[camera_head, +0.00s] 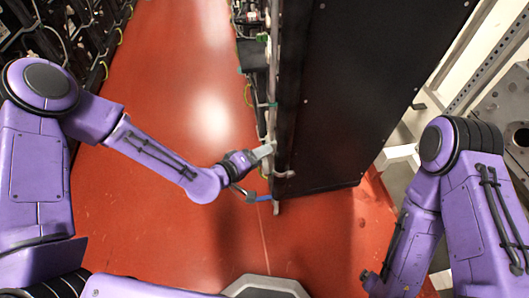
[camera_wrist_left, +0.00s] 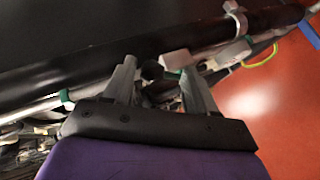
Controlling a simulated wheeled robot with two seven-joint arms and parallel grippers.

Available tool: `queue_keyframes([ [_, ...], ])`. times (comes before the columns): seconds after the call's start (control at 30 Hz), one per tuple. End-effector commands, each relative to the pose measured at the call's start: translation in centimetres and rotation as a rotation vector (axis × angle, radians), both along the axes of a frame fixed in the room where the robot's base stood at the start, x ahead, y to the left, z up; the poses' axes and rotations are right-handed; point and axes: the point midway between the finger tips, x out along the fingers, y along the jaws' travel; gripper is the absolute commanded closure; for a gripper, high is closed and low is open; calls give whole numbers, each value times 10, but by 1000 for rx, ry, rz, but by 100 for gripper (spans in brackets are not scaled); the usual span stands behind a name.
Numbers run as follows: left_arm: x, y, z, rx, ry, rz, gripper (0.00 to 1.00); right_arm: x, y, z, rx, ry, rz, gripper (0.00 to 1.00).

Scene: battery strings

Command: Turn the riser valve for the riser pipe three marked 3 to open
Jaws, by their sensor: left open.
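My left gripper (camera_head: 264,151) is at the near edge of the tall black cabinet, beside a thin light pipe (camera_head: 275,90) running along that edge. In the left wrist view my left gripper (camera_wrist_left: 160,72) is open, its two grey fingers apart. A small dark round knob (camera_wrist_left: 152,70), possibly the valve handle, shows between the fingers. I cannot tell whether they touch it. A dark pipe (camera_wrist_left: 190,35) with a white clamp runs diagonally behind. No number 3 mark is readable. My right arm is at the right of the head view; its gripper is not seen.
The black cabinet (camera_head: 350,90) stands right of the left gripper. The red floor (camera_head: 180,60) forms a clear aisle to the left. Battery racks (camera_head: 60,35) line the far left. A grey metal frame (camera_head: 485,50) stands at the right. A yellow-green cable (camera_wrist_left: 260,57) runs near the pipe.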

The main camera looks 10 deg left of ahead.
Motion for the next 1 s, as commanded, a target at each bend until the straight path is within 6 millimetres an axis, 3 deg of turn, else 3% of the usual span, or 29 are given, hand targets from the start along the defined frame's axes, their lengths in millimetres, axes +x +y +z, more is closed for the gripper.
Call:
queue_keyframes([
  [0.3,-48,40,27,-1,-4,4,43,0,0,6,0,0,0,7],
  [0.63,-55,45,30,-1,-4,4,43,0,0,6,0,0,0,7],
  [0.67,-56,45,29,0,-3,4,50,0,0,6,0,0,0,7],
  [0.7,-57,45,26,5,7,6,63,0,0,6,0,0,0,7],
  [0.77,-67,50,6,46,61,19,82,0,0,6,0,0,0,7],
  [0.8,-80,57,-18,101,125,36,95,0,0,6,0,0,0,7],
  [0.83,-94,65,-40,159,187,53,100,0,0,6,0,0,0,7],
  [0.9,-138,96,-93,334,348,100,100,0,0,6,0,0,0,7],
  [1.0,-205,151,-144,620,535,154,100,0,0,6,0,0,0,10],
])
